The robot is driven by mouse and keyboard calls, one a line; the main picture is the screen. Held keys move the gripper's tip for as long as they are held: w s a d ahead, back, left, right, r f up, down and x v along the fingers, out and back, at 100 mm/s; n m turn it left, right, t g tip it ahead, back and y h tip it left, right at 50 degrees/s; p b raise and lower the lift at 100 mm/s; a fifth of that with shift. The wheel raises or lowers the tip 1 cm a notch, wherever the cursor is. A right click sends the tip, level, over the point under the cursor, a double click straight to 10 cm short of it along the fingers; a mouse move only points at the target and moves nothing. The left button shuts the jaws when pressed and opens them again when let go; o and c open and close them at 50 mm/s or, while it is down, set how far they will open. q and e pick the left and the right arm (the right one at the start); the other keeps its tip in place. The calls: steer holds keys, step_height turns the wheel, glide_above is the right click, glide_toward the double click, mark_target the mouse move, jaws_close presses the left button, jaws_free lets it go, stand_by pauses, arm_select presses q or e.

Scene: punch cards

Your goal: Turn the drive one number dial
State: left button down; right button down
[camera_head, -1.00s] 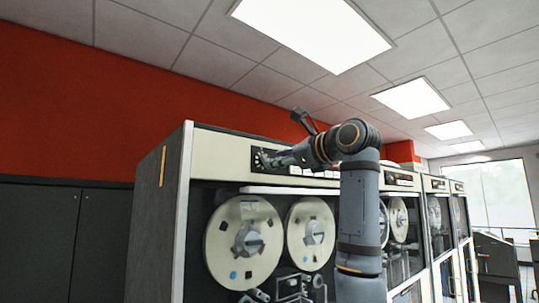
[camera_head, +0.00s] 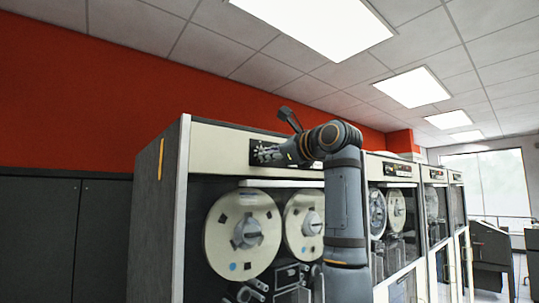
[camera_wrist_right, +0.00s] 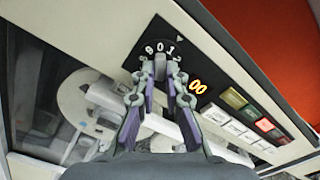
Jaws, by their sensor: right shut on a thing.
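The drive one number dial (camera_wrist_right: 158,47) is a black disc with white digits, on a dark panel of the nearest tape cabinet. In the right wrist view 0, 1 and 2 are readable, with a small pointer mark just beyond them, near 1 and 2. My right gripper (camera_wrist_right: 160,77) is shut on the dial's grey knob (camera_wrist_right: 160,68), one finger on each side. In the head view my right gripper (camera_head: 270,153) is at the panel and covers most of the dial. My left gripper is not in view.
Tape reels (camera_head: 243,235) sit below on the cabinet (camera_head: 215,142). More cabinets (camera_head: 435,210) stand to the right.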

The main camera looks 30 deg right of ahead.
steer(key=shift+n, duration=0.5)
steer(key=shift+a+r+n+p, duration=0.15)
steer(key=shift+n+p, duration=1.1)
steer(key=shift+n, duration=5.65)
steer(key=shift+r+n+p, duration=0.1)
steer(key=shift+n+p, duration=1.1)
steer(key=shift+n, duration=5.7)
steer(key=c, duration=1.4)
jaws_free()
steer(key=shift+r, duration=0.1)
